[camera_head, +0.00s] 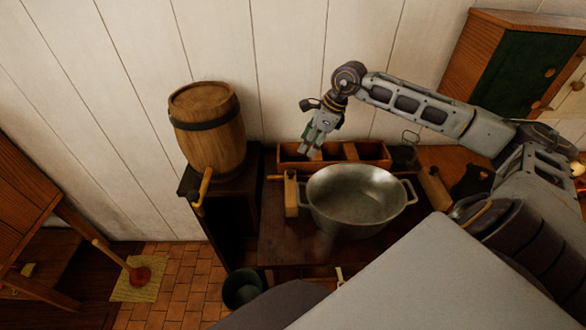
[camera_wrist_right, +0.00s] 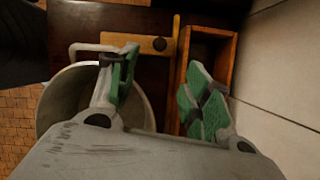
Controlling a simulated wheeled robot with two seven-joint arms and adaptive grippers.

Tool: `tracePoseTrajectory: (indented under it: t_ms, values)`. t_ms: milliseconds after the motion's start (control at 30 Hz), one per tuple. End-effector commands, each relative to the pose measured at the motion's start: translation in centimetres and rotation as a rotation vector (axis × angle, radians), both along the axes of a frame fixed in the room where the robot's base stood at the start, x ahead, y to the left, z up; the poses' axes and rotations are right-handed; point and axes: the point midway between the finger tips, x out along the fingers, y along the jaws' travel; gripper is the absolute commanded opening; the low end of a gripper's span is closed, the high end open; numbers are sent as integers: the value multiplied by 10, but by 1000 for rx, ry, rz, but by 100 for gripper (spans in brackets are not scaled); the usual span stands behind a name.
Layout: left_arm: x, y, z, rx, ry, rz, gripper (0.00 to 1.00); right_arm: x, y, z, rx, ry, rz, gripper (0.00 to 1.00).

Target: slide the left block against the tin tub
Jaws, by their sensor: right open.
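My right gripper (camera_head: 311,151) is open and empty, above the wooden tray behind the block and tub. In the right wrist view, the block (camera_wrist_right: 145,43) and tub (camera_wrist_right: 52,105) show beyond the green-padded fingers (camera_wrist_right: 160,88). My left gripper is out of view.
A divided wooden tray (camera_head: 373,150) lies along the wall behind the tub. Another wooden block (camera_head: 433,188) stands at the tub's right. A barrel with a tap (camera_head: 208,135) stands on a dark stand at left. A dark bucket (camera_head: 242,288) is on the floor.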

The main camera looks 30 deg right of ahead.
Motion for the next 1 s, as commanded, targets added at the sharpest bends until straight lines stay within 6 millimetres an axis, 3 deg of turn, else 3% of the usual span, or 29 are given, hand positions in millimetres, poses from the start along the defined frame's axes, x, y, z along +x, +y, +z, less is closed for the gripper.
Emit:
tracePoseTrajectory:
  t_ms: [267,1000]
  values:
    - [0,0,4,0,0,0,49,4,4,-11,2,0,-1,49]
    - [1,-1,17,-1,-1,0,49,21,23,-72,3,0,0,49]
